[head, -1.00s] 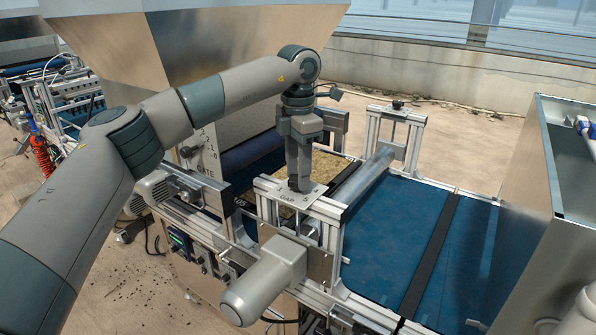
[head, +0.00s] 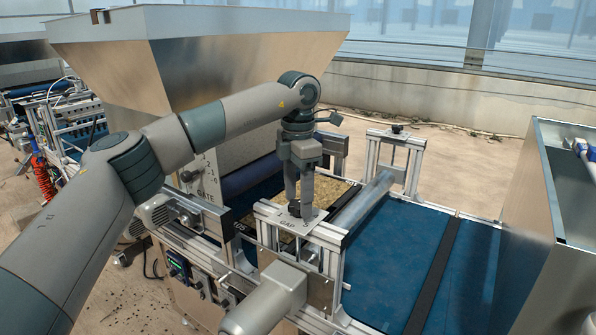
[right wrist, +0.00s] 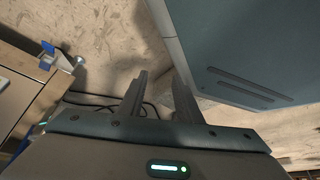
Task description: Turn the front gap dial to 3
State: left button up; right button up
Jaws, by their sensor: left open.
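The front gap dial (head: 294,209) is a small dark knob on a pale plate marked "GAP" (head: 287,224), on top of the near post frame over the blue belt. My left gripper (head: 300,208) points straight down at the plate from above. Its fingers are apart, with the tips right at the dial; I cannot tell whether they touch it. The fingers partly hide the dial and its scale, so its setting cannot be read. My right gripper (right wrist: 159,76) shows in the right wrist view with its fingers apart and nothing between them, away from the dial.
A second post frame with a dark knob (head: 397,129) stands at the far side of the belt (head: 400,225). A large metal hopper (head: 230,70) rises behind my left arm. A grey motor housing (head: 268,298) juts out below the plate. A metal box (head: 560,210) stands at the right.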

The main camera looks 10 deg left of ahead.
pick_arm(q)
jog(key=shift+r, duration=0.55)
notch_tip(320, 180, up, 9)
jog(key=b, duration=0.2)
notch_tip(320, 180, up, 7)
send_over(298, 203)
jog(key=shift+r, duration=0.15)
pick_arm(e)
jog(key=shift+t, duration=0.7)
jog(key=w, duration=0.1)
jog(key=w+a+r, duration=0.1)
jog(key=w+a, duration=0.1)
jog(key=w, duration=0.1)
jog(key=shift+w+r, duration=0.1)
jog(key=shift+r, duration=0.1)
jog(key=shift+w+r, duration=0.1)
jog(key=shift+w, duration=0.1)
